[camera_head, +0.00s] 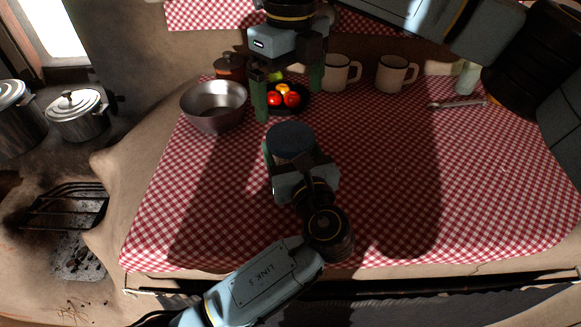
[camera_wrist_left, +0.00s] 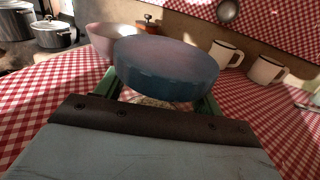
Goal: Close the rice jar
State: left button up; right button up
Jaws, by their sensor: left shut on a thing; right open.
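The rice jar (camera_wrist_left: 148,102) stands on the checked cloth, with a little of its pale contents showing under its lid in the left wrist view. The round blue lid (camera_head: 290,138) lies over the jar's mouth and hides most of the jar; it fills the middle of the left wrist view (camera_wrist_left: 165,72). I cannot tell whether it is fully seated. My left gripper (camera_head: 297,165) is shut on the jar from the near side, its green fingers below the lid. My right gripper (camera_head: 289,104) is open and empty, pointing down beyond the lid, its fingers apart.
A metal bowl (camera_head: 214,107) stands left, near a dark plate (camera_head: 304,103) of fruit and a brown pot (camera_head: 230,66). Two white mugs (camera_head: 338,75) (camera_head: 392,76) and a spoon (camera_head: 457,104) are behind and right. Lidded pots (camera_head: 78,116) stand far left. The cloth's right side is clear.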

aim_at(291, 135)
pick_arm(q)
jog(key=c, duration=0.5)
jog(key=shift+c, duration=0.7)
pick_arm(e)
jog(key=shift+n, duration=0.3)
jog(key=n, duration=2.2)
jog(key=shift+f, duration=4)
